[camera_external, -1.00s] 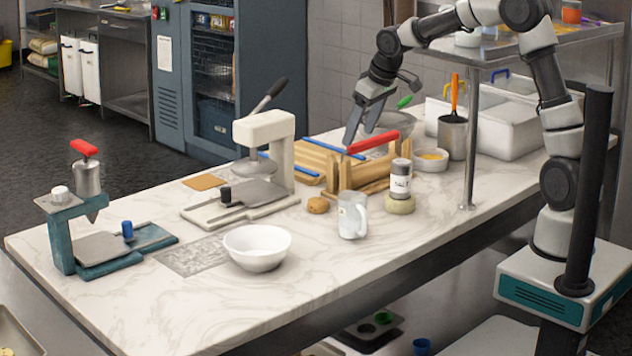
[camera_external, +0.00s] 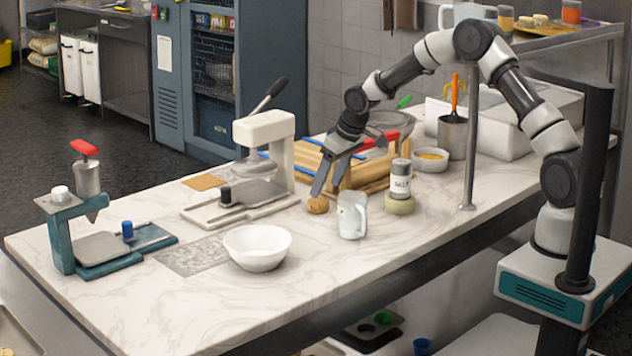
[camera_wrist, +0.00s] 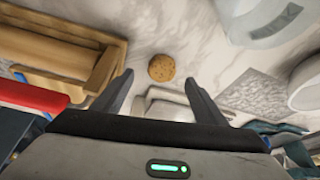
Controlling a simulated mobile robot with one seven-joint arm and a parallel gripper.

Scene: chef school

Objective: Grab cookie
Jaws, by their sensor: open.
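The cookie (camera_external: 318,205) is small, round and brown and lies on the marble counter, left of the clear mug. In the wrist view the cookie (camera_wrist: 161,68) shows whole, with darker specks, ahead of the fingertips and roughly between their lines. My gripper (camera_external: 328,188) is just above and beside the cookie, pointing down, its fingers overlapping the cookie's upper edge in the external view. In the wrist view my gripper (camera_wrist: 158,80) has its two fingers spread wide with nothing held between them. Whether a finger touches the cookie I cannot tell.
The clear mug (camera_external: 352,216) stands close right of the cookie. A wooden rack (camera_external: 367,178) with a red bar is behind it, and a salt shaker (camera_external: 400,180) is further right. A white press (camera_external: 262,150) and white bowl (camera_external: 257,248) are left. Counter in front is clear.

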